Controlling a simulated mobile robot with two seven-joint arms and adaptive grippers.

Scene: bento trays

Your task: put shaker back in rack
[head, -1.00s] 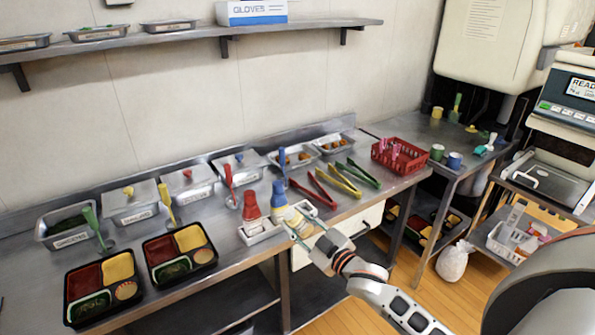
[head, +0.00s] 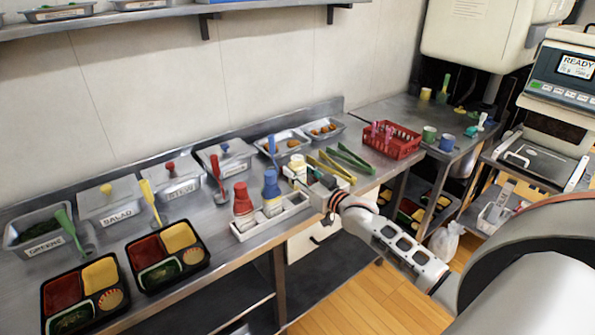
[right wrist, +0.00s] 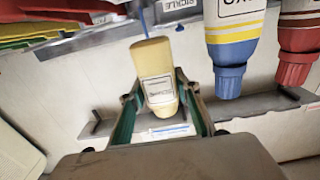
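The shaker (head: 297,168), yellow with a pale label, is at the right end of the rack (head: 262,231) in the head view. My right gripper (head: 318,186) reaches it from the right. In the right wrist view the yellow shaker (right wrist: 155,70) sits between the two green-lined fingers (right wrist: 158,85), which look closed on its sides. Whether the yellow shaker touches the rack is unclear. My left gripper is out of view.
Yellow tongs (head: 330,168) and green tongs (head: 353,158) lie just behind my right gripper. A red basket (head: 391,146) stands farther right. Lidded tubs line the back, and two black bento trays (head: 166,257) (head: 85,297) stand at front left.

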